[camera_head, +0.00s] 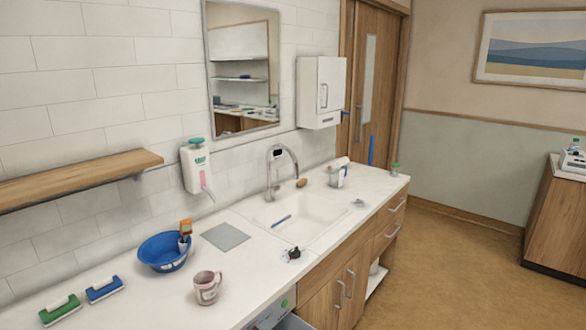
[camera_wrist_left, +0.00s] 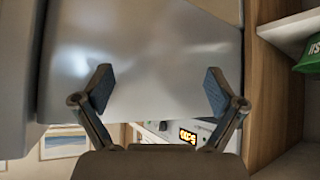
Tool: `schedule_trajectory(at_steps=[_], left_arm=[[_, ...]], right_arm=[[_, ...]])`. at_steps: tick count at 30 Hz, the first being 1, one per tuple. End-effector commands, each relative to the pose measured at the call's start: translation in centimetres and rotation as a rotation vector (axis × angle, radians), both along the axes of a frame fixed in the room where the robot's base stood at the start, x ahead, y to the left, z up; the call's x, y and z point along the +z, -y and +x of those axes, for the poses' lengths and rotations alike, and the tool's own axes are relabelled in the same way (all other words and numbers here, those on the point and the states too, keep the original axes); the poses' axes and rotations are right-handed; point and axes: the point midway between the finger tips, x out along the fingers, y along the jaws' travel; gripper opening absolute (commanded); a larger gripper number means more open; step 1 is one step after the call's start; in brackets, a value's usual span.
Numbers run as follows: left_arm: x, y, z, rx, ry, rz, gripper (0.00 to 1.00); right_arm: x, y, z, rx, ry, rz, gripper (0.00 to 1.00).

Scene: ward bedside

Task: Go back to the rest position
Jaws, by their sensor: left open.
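My left gripper (camera_wrist_left: 158,82) shows in the left wrist view with its two fingers spread wide apart. It is open and nothing is between the fingers. A smooth grey panel (camera_wrist_left: 150,45) fills the view behind the fingertips; I cannot tell how near it is. Neither of my arms shows in the head view, and my right gripper is in neither view.
The white counter (camera_head: 125,311) holds a blue basin (camera_head: 148,254), a pink mug (camera_head: 206,294), two brushes and a sink (camera_head: 310,216). A wooden shelf (camera_head: 80,178) juts from the wall. Floor (camera_head: 470,270) at right is clear. Wood edging (camera_wrist_left: 265,90) stands right of the gripper.

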Motion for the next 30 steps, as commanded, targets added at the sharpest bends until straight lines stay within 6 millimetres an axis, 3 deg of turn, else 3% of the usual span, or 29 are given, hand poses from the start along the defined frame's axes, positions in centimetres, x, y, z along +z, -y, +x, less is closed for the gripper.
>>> schedule_trajectory(at_steps=[4,8,15,18,21,30], left_arm=[[-4.2,-0.4,-1.0,-0.004,-0.121,0.041,0.95],[-9.0,-1.0,-3.2,-0.003,-0.251,0.074,0.95],[-17.4,-3.1,-10.7,0.001,-0.523,0.135,0.95],[-19.3,-3.8,-13.2,0.003,-0.593,0.149,0.95],[-20.3,-4.1,-14.5,0.003,-0.626,0.156,0.95],[-20.7,-4.2,-14.9,0.003,-0.634,0.157,0.95]], right_arm=[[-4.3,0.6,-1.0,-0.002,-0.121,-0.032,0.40],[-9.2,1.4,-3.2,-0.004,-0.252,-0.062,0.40],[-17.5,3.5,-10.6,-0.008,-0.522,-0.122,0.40],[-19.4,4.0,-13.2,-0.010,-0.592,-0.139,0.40],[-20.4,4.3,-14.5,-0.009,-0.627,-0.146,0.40],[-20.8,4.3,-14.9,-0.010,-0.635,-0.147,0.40]])
